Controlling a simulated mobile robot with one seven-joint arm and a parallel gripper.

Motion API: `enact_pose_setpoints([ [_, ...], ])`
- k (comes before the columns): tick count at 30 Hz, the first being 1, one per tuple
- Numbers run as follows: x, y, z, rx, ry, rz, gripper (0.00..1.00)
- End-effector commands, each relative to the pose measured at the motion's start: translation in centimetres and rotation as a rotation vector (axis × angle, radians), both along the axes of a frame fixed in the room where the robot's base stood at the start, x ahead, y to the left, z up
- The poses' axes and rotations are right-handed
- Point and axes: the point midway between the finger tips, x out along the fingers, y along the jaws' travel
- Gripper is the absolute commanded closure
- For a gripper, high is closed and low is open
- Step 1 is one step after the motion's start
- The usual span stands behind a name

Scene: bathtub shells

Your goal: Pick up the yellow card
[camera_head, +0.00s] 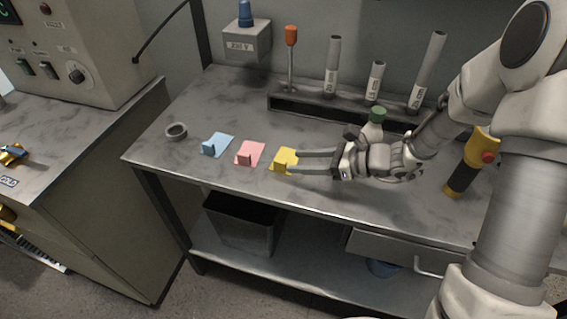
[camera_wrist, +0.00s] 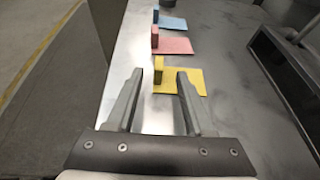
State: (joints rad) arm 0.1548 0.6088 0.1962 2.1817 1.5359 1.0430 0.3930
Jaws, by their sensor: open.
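The yellow card (camera_head: 285,157) lies on the workbench, with a small upright yellow block at its near edge.
A pink card (camera_head: 249,153) and a blue card (camera_head: 217,145) lie in a row to the left, then a grey ring (camera_head: 176,131). A dark rack (camera_head: 318,106) with tubes stands behind. A yellow-black tool (camera_head: 470,165) is at right.

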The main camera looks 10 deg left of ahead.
Motion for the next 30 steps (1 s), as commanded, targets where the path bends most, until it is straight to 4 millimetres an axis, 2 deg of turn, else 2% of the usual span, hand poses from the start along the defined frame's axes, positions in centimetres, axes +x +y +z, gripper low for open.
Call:
enact_pose_setpoints([
  [9, 0.4, 3.9, -1.8, 0.000, 0.001, 0.004, 0.47],
  [13, 0.5, 4.6, -2.1, -0.001, 0.001, 0.001, 0.47],
  [19, 0.6, 4.7, -2.1, -0.001, -0.001, 0.000, 0.47],
  [20, 0.6, 4.7, -2.1, -0.001, -0.001, 0.000, 0.51],
  [28, 0.5, 4.7, -2.1, -0.001, -0.001, 0.000, 1.00],
  [30, 0.5, 4.7, -2.1, -0.001, -0.001, 0.000, 1.00],
])
